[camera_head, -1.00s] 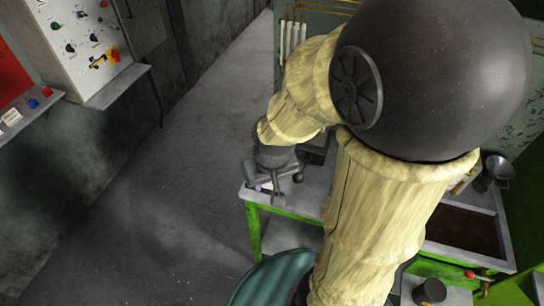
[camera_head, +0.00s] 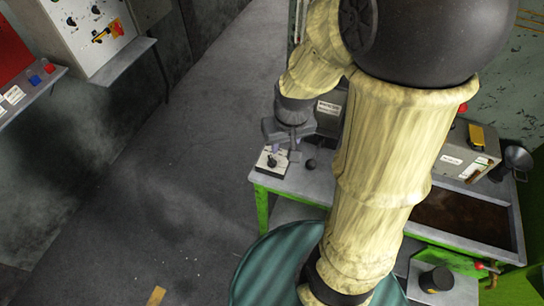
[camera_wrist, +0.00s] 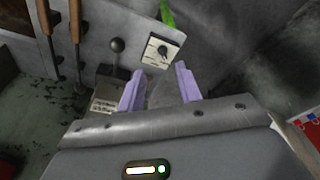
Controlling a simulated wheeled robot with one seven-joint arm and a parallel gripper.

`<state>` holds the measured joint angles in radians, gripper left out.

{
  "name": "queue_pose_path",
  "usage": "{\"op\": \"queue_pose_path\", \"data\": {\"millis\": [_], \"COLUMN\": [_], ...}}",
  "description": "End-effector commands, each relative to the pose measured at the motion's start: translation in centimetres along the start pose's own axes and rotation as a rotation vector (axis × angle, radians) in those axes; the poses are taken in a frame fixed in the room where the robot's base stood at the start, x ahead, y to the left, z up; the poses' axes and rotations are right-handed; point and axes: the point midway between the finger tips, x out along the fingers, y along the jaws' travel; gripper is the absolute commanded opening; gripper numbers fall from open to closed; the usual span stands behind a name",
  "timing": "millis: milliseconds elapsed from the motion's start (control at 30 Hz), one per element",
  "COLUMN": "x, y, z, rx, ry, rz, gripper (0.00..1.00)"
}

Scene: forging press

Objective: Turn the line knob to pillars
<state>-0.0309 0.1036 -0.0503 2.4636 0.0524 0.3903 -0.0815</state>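A small white plate with a black knob (camera_wrist: 163,51) shows just beyond my fingertips in the wrist view. The same black knob (camera_head: 271,162) sits at the left end of the green-legged bench in the head view. The marks on the plate are too small to read, so I cannot tell where the knob points. My gripper (camera_wrist: 160,83) is open and empty, with its two pale purple fingers apart. The knob lies ahead of the gap between them, and no finger appears to touch it. In the head view my gripper (camera_head: 283,141) hangs close over the plate.
A ball-topped lever (camera_wrist: 117,46) stands left of the plate in the wrist view. The bench (camera_head: 289,187) also carries a grey box (camera_head: 465,150) at the right. A teal drum (camera_head: 262,268) stands in front. A control panel (camera_head: 85,30) is on the left wall.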

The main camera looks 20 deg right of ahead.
Motion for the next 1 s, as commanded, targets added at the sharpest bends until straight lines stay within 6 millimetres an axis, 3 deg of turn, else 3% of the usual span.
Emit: {"op": "queue_pose_path", "data": {"millis": [200, 433, 600, 1000], "x": [3.2, 7.2, 8.3, 8.6], "y": [0.2, 0.4, 0.4, 0.4], "z": [-5.5, -9.7, -10.6, -10.5], "rx": [-0.052, -0.121, -0.142, -0.141], "ry": [-0.097, -0.171, -0.187, -0.187], "rz": [-0.010, -0.006, -0.004, -0.005], "gripper": [0.35, 0.35, 0.35, 0.35]}}
